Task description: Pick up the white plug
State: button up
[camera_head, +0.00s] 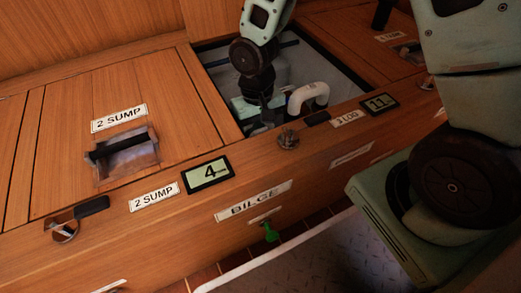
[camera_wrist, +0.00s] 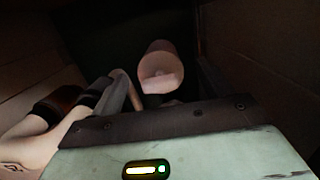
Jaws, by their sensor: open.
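A pale, round-ended piece (camera_wrist: 158,68), which looks like the white plug, is in the dark hatch in the wrist view, just beyond my gripper. I cannot make it out for certain in the head view. My gripper (camera_head: 264,116) is down inside the open hatch in the head view, its tips mostly hidden. In the wrist view my gripper (camera_wrist: 140,95) is open, dark and partly in shadow. The pale piece is ahead of it, and I cannot tell whether they touch.
A white curved pipe (camera_head: 308,94) stands in the hatch right of my gripper. Wooden walls and the hatch rim (camera_head: 222,100) surround the opening closely. A closed cover labelled 2 SUMP (camera_head: 75,120) lies left. A green tag (camera_head: 270,233) hangs on the front panel.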

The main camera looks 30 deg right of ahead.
jog(key=shift+r, duration=0.1)
jog(key=c, duration=1.2)
jog(key=shift+o, duration=0.2)
jog(key=shift+r, duration=0.1)
notch_tip(320, 180, up, 10)
jog(key=p, duration=0.7)
jog(key=shift+p, duration=0.6)
